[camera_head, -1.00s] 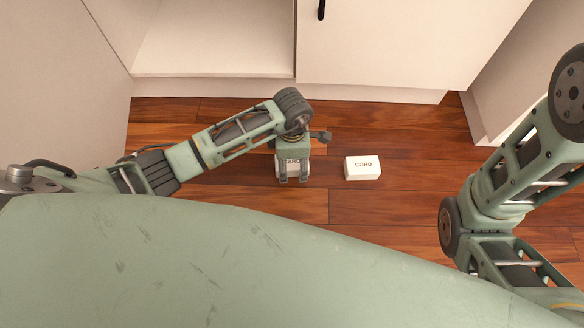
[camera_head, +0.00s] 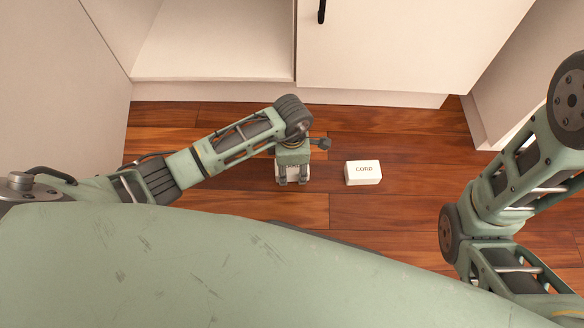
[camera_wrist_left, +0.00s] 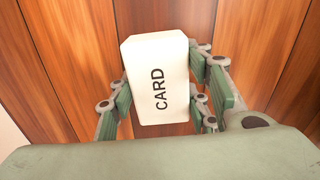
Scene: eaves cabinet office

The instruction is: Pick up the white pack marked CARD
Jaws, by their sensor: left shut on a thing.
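The white pack marked CARD (camera_wrist_left: 158,75) sits between the fingers of my left gripper (camera_wrist_left: 165,110) in the left wrist view, its lettering facing the camera. The gripper is shut on it. In the head view my left gripper (camera_head: 293,181) points down over the wooden floor, and only a little of the white pack shows between its fingers; the rest is hidden. I cannot tell how far the pack is from the floor. My right arm (camera_head: 500,200) shows at the right, but its gripper is outside the views.
A white pack marked CORD (camera_head: 363,172) lies on the wooden floor (camera_head: 400,205) to the right of my left gripper. A white cabinet with an open compartment (camera_head: 215,45) and a closed door (camera_head: 400,45) with a black handle stands behind. Floor around the CORD pack is clear.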

